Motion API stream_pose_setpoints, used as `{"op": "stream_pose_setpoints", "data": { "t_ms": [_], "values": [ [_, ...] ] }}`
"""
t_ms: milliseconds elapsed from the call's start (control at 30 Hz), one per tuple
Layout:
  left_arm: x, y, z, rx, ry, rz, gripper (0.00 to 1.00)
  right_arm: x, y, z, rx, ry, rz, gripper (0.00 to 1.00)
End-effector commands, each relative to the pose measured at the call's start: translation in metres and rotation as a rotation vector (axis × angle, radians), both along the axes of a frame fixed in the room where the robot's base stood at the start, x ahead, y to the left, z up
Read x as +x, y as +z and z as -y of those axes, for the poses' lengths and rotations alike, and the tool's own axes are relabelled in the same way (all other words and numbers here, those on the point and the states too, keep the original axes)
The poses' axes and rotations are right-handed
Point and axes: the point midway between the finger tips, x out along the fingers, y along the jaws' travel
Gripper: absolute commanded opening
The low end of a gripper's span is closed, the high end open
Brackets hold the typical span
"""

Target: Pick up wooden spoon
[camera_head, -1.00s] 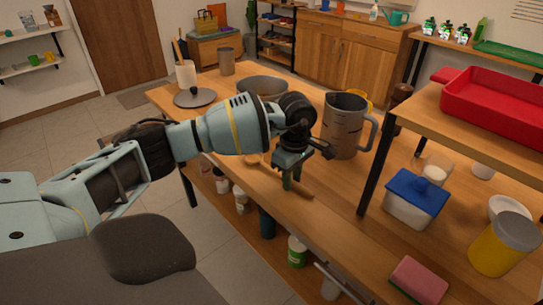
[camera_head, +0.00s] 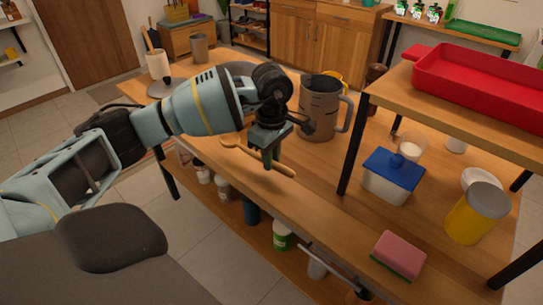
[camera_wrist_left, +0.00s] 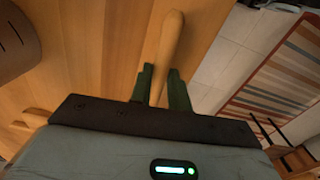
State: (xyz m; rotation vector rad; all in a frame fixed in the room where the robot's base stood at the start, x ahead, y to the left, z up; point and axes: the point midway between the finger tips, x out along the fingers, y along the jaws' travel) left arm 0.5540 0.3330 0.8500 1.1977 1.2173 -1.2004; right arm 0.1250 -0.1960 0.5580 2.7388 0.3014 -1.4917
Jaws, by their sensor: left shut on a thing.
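The wooden spoon (camera_head: 283,170) shows in the head view near the front edge of the wooden table (camera_head: 312,210), with its bowl end to the left and its handle to the right. My left gripper (camera_head: 268,161) comes down over the spoon and is shut on it. In the left wrist view the spoon's handle (camera_wrist_left: 168,45) runs between the two green fingers of my left gripper (camera_wrist_left: 160,85). Whether the spoon still touches the table is hard to tell. My right gripper is not in view.
A grey metal mug (camera_head: 318,108) stands just behind the gripper. To the right are a blue-lidded container (camera_head: 390,178), a yellow jar (camera_head: 474,215), a pink sponge (camera_head: 398,254) and a raised shelf with a red tray (camera_head: 480,90). Bottles stand on the lower shelf.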

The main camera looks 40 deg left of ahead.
Motion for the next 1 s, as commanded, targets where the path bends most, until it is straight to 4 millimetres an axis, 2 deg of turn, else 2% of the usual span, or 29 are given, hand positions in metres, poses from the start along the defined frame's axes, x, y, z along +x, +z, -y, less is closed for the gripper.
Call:
{"op": "stream_pose_setpoints", "data": {
  "t_ms": [200, 500, 733, 1000],
  "values": [
    [-0.043, 0.005, 0.029, 0.001, -0.005, 0.001, 0.0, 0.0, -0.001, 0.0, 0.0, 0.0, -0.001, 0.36],
    [-0.091, 0.011, 0.062, 0.0, -0.003, 0.002, 0.0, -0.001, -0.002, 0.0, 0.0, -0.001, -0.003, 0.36],
    [-0.111, 0.013, 0.075, 0.0, 0.001, 0.001, 0.0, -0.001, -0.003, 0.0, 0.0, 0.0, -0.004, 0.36],
    [-0.114, 0.014, 0.078, 0.0, -0.003, 0.002, 0.0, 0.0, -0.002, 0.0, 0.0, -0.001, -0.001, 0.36]
  ]
}}
